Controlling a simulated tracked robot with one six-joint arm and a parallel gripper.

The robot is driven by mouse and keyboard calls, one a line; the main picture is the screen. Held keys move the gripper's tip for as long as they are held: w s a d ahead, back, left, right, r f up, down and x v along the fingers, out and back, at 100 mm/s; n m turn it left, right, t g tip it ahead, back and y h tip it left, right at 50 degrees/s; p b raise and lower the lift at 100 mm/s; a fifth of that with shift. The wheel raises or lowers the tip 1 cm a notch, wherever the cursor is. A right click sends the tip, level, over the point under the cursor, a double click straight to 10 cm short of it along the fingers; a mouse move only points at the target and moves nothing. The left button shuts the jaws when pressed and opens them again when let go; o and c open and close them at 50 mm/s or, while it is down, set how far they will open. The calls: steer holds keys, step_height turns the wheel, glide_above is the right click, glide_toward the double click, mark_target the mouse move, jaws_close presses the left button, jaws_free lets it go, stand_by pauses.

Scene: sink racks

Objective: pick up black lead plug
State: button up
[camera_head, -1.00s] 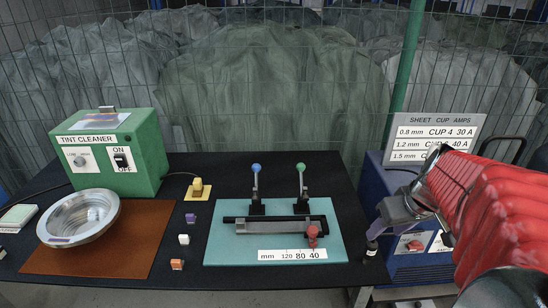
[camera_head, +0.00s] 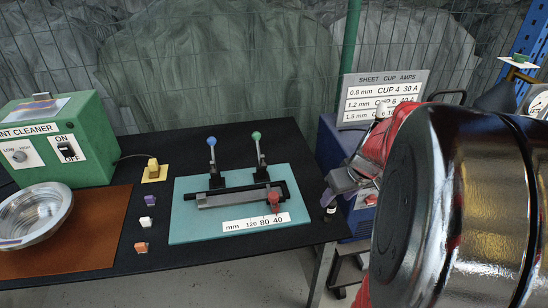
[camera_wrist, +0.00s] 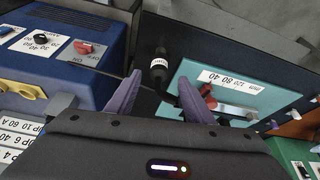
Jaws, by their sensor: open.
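The black lead plug (camera_wrist: 158,64) is a short dark cylinder with a white band, at the table's edge. In the head view the plug (camera_head: 330,212) is at the table's right edge, just below my gripper (camera_head: 340,186). In the wrist view my gripper (camera_wrist: 159,76) is open, its two purple fingers apart. The plug appears in the gap between the fingertips, a little beyond them. I cannot tell whether either finger touches it; nothing is held.
A teal board (camera_head: 185,225) with two levers and a red knob lies left of the plug. A blue box (camera_wrist: 95,68) with a red switch stands close on the other side. The bare floor shows beyond the table's right edge. A wire fence stands behind.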

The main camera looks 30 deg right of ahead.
mark_target(333, 202)
steer(key=shift+x, duration=1)
steer(key=shift+x, duration=2.6)
steer(key=c, duration=1.2)
steer(key=shift+d, duration=0.1)
step_height(333, 202, up, 10)
steer(key=shift+r, duration=0.1)
